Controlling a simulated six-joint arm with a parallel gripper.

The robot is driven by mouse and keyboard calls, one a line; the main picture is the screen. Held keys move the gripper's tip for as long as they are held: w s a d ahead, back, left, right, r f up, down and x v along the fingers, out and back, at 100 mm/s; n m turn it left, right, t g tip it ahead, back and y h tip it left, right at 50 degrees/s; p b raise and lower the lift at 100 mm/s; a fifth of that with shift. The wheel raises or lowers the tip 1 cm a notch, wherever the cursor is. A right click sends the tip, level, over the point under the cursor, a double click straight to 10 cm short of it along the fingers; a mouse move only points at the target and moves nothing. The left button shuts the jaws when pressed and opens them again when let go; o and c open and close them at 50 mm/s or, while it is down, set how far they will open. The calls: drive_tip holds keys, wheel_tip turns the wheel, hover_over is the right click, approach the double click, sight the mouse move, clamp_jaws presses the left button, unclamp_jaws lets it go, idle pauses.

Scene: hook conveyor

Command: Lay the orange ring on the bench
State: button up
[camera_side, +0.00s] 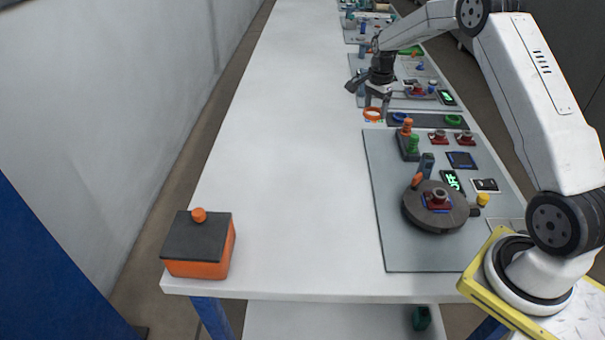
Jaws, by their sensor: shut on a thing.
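The orange ring (373,114) is small and shows just below my gripper (375,104), over the white bench (290,150) near the far left corner of the grey panel. My gripper points down and its jaws are shut on the ring. The ring looks roughly level. I cannot tell from this view how far it is above the bench top.
A dark tray (425,120) with a blue ring (400,117) and a green ring (453,120) lies right of my gripper. Orange and green pegs stand on a dark block (408,147). A dark turntable (435,218) is nearer. An orange box (200,245) stands front left.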

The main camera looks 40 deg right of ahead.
hover_over(338, 149)
drive_tip(key=s, duration=0.1)
wheel_tip(338, 149, down, 4)
drive_tip(key=f, duration=0.1)
drive_tip(key=shift+w+f+n, duration=0.15)
drive_tip(key=shift+w+n, duration=0.25)
drive_tip(key=shift+w, duration=0.2)
drive_tip(key=shift+f, duration=0.2)
drive_tip(key=shift+f, duration=4.3)
drive_tip(key=shift+f, duration=0.6)
idle(0.4)
drive_tip(key=o, duration=1)
drive_tip(key=shift+o, duration=0.6)
drive_tip(key=shift+r, duration=0.15)
